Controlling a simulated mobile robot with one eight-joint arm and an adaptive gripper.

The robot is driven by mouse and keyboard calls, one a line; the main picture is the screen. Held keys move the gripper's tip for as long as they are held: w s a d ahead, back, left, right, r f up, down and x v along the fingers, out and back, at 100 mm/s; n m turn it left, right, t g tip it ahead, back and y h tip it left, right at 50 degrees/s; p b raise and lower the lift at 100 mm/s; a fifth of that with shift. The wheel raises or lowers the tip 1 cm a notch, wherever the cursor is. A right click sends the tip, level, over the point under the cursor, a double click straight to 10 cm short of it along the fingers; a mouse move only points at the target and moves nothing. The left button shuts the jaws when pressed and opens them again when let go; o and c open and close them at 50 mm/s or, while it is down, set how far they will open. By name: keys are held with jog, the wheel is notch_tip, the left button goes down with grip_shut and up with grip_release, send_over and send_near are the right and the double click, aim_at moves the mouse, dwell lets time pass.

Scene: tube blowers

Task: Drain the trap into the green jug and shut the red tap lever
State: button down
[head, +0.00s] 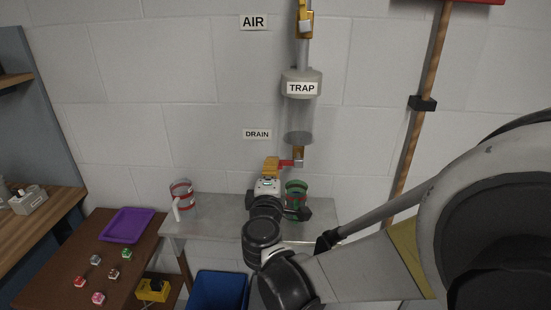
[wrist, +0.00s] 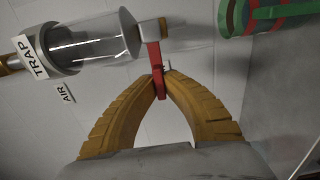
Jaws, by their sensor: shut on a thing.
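The trap (head: 302,88) hangs on the wall, a grey cap over a clear cylinder; it also shows in the wrist view (wrist: 95,38). I cannot tell whether liquid is in it. A brass tap (head: 298,153) sits under it. The red tap lever (head: 287,163) points left, crosswise to the upright pipe. My gripper (head: 272,163) is shut on the lever's end; in the wrist view its yellow fingers (wrist: 160,82) meet at the red lever (wrist: 153,60). The green jug (head: 298,186), with red bands, stands on the shelf below the tap, partly hidden by my wrist; its part shows in the wrist view (wrist: 262,14).
A clear jug with red bands (head: 181,197) stands on the grey shelf (head: 222,205) to the left. A purple tray (head: 127,225) and several small blocks lie on the brown table (head: 60,258). A blue bin (head: 218,290) is below. A wooden pole (head: 421,130) hangs at right.

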jog(key=c, duration=1.5)
grip_release()
jog(key=s, duration=1.2)
jog(key=shift+a, duration=0.15)
